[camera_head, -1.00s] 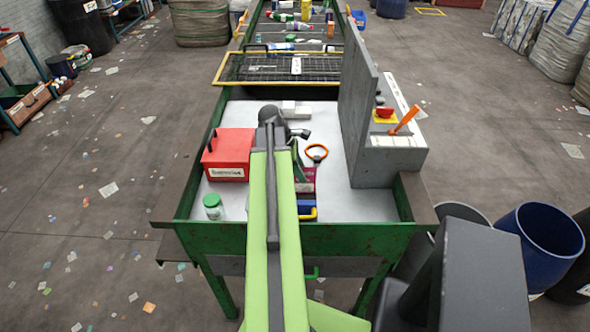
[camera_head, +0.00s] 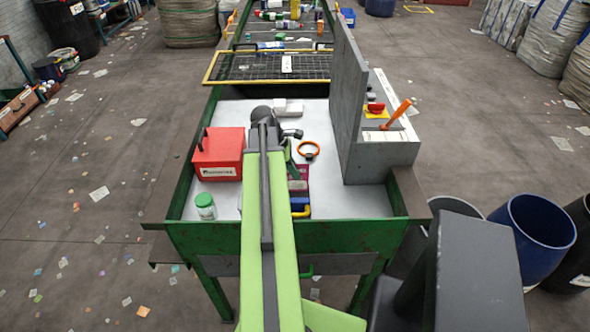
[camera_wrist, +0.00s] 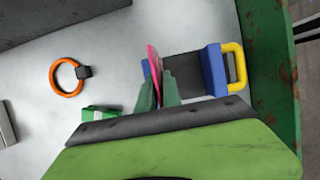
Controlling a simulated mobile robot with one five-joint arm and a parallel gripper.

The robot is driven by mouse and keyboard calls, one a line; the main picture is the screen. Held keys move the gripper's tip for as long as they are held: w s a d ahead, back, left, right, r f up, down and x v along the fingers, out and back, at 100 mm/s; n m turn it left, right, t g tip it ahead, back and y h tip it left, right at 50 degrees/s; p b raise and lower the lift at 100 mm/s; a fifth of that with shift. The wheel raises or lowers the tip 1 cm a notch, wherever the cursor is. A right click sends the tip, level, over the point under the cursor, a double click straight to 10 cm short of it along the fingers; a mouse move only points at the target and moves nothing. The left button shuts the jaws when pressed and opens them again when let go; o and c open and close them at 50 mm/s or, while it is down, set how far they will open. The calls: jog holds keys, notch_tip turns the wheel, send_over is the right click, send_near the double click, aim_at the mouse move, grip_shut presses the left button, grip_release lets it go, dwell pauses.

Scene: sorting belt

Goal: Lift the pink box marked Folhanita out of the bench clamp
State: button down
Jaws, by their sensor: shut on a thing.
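The pink box (camera_wrist: 153,62) shows as a thin edge between the two green fingers of my gripper (camera_wrist: 158,92) in the wrist view. My gripper is shut on it. In the head view a magenta face of the box (camera_head: 302,171) shows just right of my arm. The bench clamp (camera_wrist: 214,70) has a blue jaw and a yellow handle and lies beside the box, towards the tray's front wall. Its blue and yellow end also shows in the head view (camera_head: 301,206). I cannot tell whether the box still sits between the jaws. The marking is not readable.
A red box (camera_head: 218,158) and a green-lidded jar (camera_head: 205,206) stand left of my arm. An orange ring (camera_head: 309,150) lies beyond the clamp. A grey upright panel (camera_head: 349,110) bounds the right side. Green walls edge the metal tray (camera_head: 328,200).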

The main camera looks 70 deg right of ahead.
jog(key=shift+a, duration=0.15)
jog(key=shift+s+a+r, duration=0.1)
jog(key=shift+s+a, duration=0.15)
jog(key=shift+a, duration=0.3)
jog(key=shift+s+a+r, duration=0.1)
jog(key=shift+s+a, duration=0.15)
jog(key=shift+a, duration=0.3)
jog(key=shift+r+p, duration=0.1)
jog(key=shift+p, duration=0.25)
notch_tip(320, 180, up, 8)
jog(key=p, duration=0.8)
jog(key=shift+r, duration=0.1)
